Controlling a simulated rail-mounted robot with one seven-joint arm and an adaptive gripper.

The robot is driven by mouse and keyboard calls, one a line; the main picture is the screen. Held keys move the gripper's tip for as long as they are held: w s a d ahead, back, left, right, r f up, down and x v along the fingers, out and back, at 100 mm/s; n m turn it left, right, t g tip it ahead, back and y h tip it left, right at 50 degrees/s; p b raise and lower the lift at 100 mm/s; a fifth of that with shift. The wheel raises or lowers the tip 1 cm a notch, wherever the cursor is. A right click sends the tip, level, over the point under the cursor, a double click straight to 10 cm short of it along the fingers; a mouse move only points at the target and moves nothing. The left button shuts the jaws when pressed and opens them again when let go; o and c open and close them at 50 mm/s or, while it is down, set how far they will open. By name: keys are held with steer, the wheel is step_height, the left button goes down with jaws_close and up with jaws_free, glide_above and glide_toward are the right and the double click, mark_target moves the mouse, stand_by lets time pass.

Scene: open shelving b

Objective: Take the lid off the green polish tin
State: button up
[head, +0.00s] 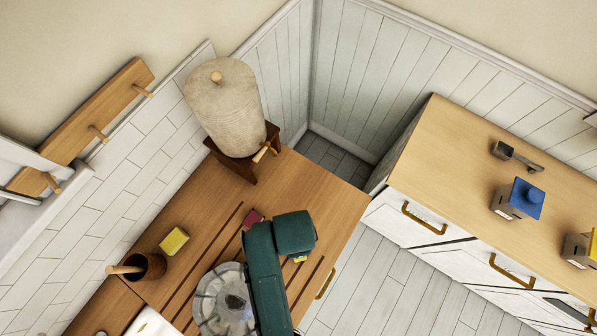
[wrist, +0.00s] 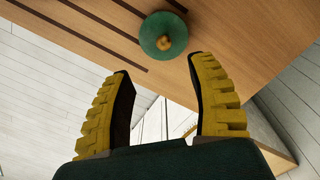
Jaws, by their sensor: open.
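The green polish tin (wrist: 151,35) stands on the wooden counter in the wrist view, seen from above. Its round green lid (wrist: 176,26) is on it, with a small brass knob (wrist: 164,43) at the centre. My gripper (wrist: 158,66) is open and empty, its two yellow-padded fingers spread apart. In the wrist picture the tin lies just beyond the fingertips, between their lines, and no finger appears to touch it. In the head view only a bit of yellow finger (head: 300,259) shows below my dark green arm, and I cannot see the tin there.
On the counter (head: 310,186) are a yellow sponge (head: 174,241), a brown pot (head: 146,267), a small dark red object (head: 254,218) and a large beige urn (head: 225,108) on a wooden stand. A separate cabinet (head: 450,150) with blue-topped and yellow boxes stands at right.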

steer(key=f, duration=0.7)
steer(key=shift+s+a+f, duration=0.1)
steer(key=shift+s+a, duration=0.05)
steer(key=shift+s, duration=0.15)
steer(key=f, duration=0.3)
steer(key=w+f, duration=0.1)
steer(key=f, duration=0.1)
steer(key=shift+d+f, duration=0.3)
steer(key=shift+d, duration=0.1)
steer(key=shift+w, duration=0.1)
steer(key=shift+c, duration=0.2)
jaws_close()
